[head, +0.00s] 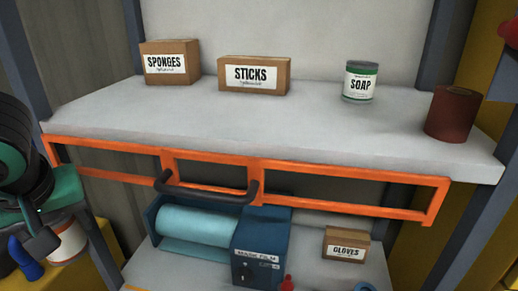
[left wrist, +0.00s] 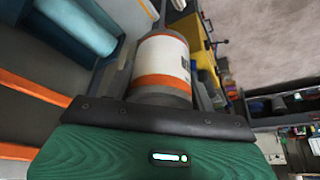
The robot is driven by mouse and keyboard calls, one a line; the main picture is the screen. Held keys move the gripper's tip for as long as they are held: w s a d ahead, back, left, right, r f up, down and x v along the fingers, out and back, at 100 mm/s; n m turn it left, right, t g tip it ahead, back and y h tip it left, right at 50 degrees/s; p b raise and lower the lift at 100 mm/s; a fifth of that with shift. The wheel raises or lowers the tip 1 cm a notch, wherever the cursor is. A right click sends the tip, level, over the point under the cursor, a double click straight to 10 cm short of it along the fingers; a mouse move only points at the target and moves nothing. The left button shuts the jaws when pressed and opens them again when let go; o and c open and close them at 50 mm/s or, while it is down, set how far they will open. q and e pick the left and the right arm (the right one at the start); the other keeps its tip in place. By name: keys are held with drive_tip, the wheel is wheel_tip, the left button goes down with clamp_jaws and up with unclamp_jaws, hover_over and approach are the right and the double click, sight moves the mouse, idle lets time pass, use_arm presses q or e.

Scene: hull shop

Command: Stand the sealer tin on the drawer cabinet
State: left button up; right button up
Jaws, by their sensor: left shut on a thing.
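My left gripper (head: 50,243) is low at the left edge of the head view. It is shut on a white tin with an orange band (head: 70,243), which I take as the sealer tin. In the left wrist view the tin (left wrist: 158,62) sits between the two dark fingers, with the edge of a printed label at its right side. The gripper hides part of the tin in the head view. I cannot pick out the drawer cabinet for certain. My right gripper is not in view.
A grey shelf (head: 255,125) holds a sponges box (head: 170,62), a sticks box (head: 254,75), a soap tin (head: 360,80) and a brown roll (head: 453,114). Below are an orange frame (head: 350,205), a mask film dispenser (head: 260,248) and a gloves box (head: 346,245). A yellow surface (head: 85,272) lies lower left.

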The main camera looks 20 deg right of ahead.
use_arm(q)
drive_tip(key=a+f+m, duration=0.1)
drive_tip(key=a+f, duration=0.2)
drive_tip(key=f, duration=0.8)
drive_tip(key=s+a+f+m+h, duration=0.1)
drive_tip(key=a+f, duration=0.2)
drive_tip(key=f, duration=0.9)
drive_tip(key=shift+a+m, duration=0.3)
drive_tip(key=shift+a, duration=0.05)
